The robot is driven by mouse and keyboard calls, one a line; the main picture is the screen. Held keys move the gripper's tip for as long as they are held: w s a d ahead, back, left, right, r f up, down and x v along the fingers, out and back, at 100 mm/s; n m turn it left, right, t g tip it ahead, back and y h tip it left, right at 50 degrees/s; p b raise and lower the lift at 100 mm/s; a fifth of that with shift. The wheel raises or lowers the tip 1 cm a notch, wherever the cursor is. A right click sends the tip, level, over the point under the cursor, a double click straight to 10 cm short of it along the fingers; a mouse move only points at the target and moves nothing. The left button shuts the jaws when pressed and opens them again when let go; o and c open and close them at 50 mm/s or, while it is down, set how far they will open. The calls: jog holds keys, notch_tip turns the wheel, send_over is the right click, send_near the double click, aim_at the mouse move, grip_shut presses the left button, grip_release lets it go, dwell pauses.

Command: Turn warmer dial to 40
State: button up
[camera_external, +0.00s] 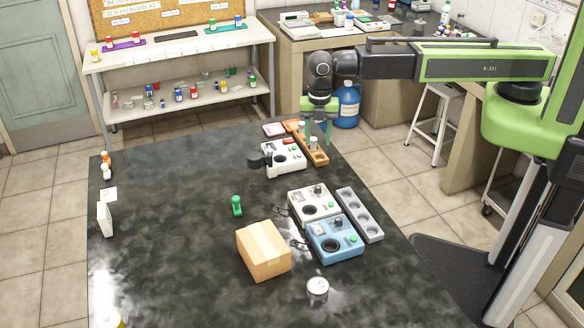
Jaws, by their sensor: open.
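Several benchtop devices stand on the dark table (180,220); I cannot tell which is the warmer. A white device (296,160) with a black part at its left stands at the back. A second white device (325,212) has a round dark recess, a dark knob and a green button. A blue device (352,252) with a similar recess and controls stands in front of it. Dial markings are too small to read. My gripper (317,128) points down above the table's back right, over the wooden rack's area. Its green fingers are apart and seem empty.
A wooden rack (318,158) with small vials stands beside the back device. A grey tray with wells (372,226) lies right of the other devices. A cardboard box (263,250), a green object (237,206) and a round lidded container (318,288) stand nearby. The table's left middle is clear.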

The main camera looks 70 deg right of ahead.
aim_at(318, 187)
jog(key=f+b, duration=0.5)
jog(key=b, duration=0.1)
jog(key=s+a+f+b, duration=0.1)
jog(key=f+b, duration=0.4)
jog(key=f, duration=0.1)
jog(key=a+f+b, duration=0.1)
jog(key=f+b, duration=0.4)
jog(key=b, duration=0.1)
jog(key=shift+s+a+f+b, duration=0.2)
jog(key=shift+s+f+b, duration=0.15)
jog(key=shift+r, duration=0.1)
grip_shut()
